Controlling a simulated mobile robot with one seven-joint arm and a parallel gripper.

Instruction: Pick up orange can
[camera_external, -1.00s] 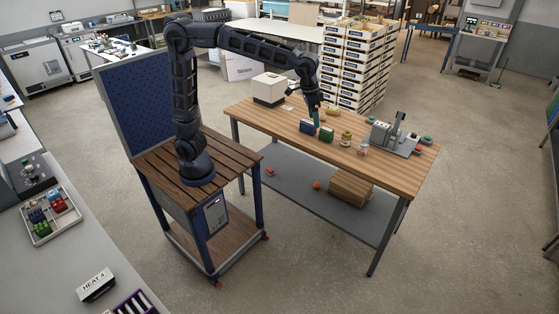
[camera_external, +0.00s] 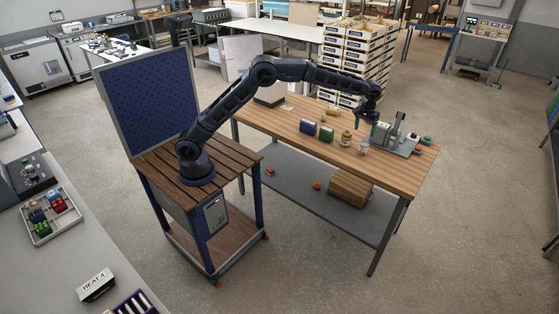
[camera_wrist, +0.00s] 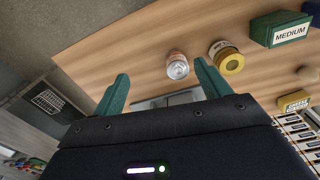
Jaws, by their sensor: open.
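A small can with a silver top (camera_wrist: 177,66) stands on the wooden table, between and just beyond my fingertips in the wrist view. Its side is mostly hidden there; in the external view the can (camera_external: 363,149) looks pale with a reddish tint, and no clearly orange can shows on the tabletop. My gripper (camera_external: 358,123) is above the right half of the table, over and behind the can. In the wrist view its two green fingers (camera_wrist: 160,73) are spread wide with nothing between them, apart from the can.
A yellow-lidded jar (camera_wrist: 231,62) stands close beside the can. A green box (camera_external: 326,135) and blue box (camera_external: 307,127) stand farther left. A grey machine (camera_external: 395,139) is on the right. The table's front strip is clear.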

